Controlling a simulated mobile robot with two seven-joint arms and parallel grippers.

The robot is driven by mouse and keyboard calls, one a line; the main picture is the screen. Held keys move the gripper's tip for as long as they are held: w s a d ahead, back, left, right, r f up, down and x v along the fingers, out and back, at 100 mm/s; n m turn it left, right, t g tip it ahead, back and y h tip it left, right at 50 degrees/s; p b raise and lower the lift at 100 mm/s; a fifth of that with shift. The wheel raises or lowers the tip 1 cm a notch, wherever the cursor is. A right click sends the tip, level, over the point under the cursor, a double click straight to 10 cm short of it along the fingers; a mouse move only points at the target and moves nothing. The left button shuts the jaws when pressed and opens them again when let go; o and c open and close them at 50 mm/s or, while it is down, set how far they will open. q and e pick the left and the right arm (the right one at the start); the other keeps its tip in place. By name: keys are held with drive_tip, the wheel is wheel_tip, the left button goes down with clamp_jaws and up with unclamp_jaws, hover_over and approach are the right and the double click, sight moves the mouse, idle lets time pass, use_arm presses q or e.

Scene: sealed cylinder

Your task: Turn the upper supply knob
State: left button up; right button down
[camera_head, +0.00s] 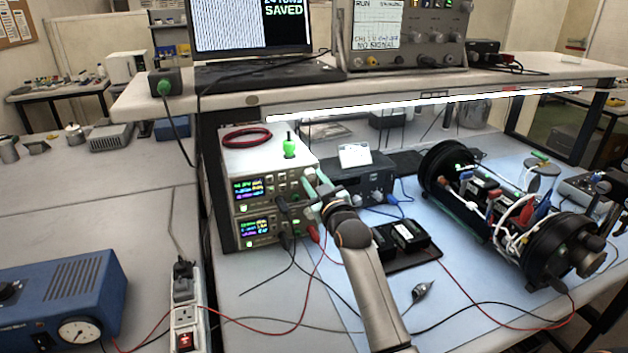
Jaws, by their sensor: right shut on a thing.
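Two bench power supplies are stacked under the shelf. The upper supply (250,190) has a lit display at left and small controls at right. The lower supply (252,229) has a similar display and leads plugged into its front. My right arm reaches up from the bottom middle, and my right gripper (315,190) is at the right end of the upper supply's front. It is shut on the upper supply knob, which the fingers mostly hide; its turn angle cannot be read. My left gripper is not in view.
A green-topped item (289,147) and a coiled red cable (246,137) lie on top of the supplies. A dark instrument (362,182) stands close to the right. Leads hang around the supply fronts. An open black cylinder (452,187) with wiring lies at right.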

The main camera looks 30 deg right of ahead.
drive_tip(key=c, duration=0.8)
unclamp_jaws()
drive_tip(key=shift+c, duration=0.2)
drive_tip(key=b+v, duration=0.1)
drive_tip(key=v, duration=1.1)
drive_tip(key=shift+s, duration=0.3)
drive_tip(key=shift+f, duration=0.1)
